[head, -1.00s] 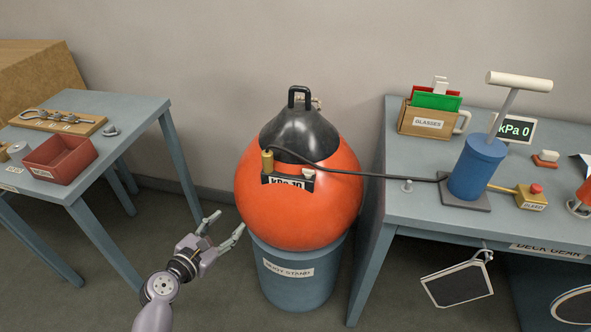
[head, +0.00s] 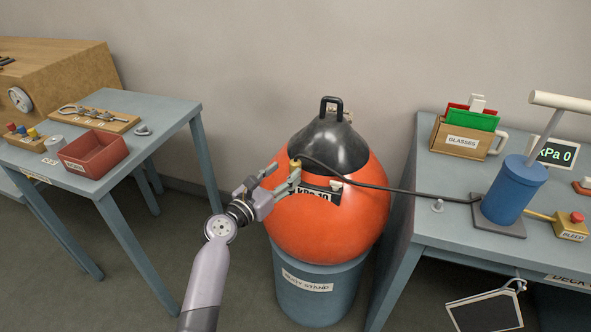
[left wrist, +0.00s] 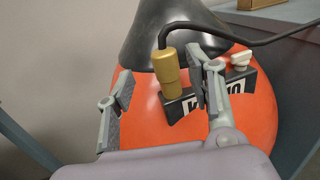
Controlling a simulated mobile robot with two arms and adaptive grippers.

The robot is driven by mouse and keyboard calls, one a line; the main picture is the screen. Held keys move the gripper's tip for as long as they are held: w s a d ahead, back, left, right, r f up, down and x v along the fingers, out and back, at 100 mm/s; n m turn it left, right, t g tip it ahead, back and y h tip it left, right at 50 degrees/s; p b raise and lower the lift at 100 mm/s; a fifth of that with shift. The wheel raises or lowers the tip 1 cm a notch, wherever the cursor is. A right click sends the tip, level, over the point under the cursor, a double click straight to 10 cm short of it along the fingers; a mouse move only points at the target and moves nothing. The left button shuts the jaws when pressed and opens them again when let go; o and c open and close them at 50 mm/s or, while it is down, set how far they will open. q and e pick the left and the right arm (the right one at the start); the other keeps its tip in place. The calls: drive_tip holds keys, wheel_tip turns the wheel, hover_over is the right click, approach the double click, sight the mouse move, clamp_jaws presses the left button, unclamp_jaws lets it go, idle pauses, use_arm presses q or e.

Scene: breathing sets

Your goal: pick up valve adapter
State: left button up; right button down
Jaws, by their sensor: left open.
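The valve adapter looks to be the brass cylinder (head: 295,163) on the end of the black hose, at the upper front of the orange buoy (head: 335,230). In the left wrist view the brass adapter (left wrist: 168,70) stands nearly upright beside the black gauge (left wrist: 205,96). My left gripper (head: 284,171) is open at the buoy's upper left. In the left wrist view its fingers (left wrist: 160,68) appear on either side of the adapter, which looks a little beyond them. I cannot tell whether they touch it. My right gripper is not in view.
The black hose (head: 400,190) runs from the adapter to the blue pump (head: 513,190) on the right table (head: 450,225). The buoy sits on a blue stand (head: 318,290). A left table holds a red tray (head: 95,153) and a tool board (head: 98,118).

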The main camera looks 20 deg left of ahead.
sight(292, 167)
use_arm(q)
drive_tip(key=x, duration=0.5)
drive_tip(key=shift+w+d+r, duration=0.1)
drive_tip(key=shift+d, duration=0.3)
drive_tip(key=shift+c, duration=0.5)
clamp_jaws()
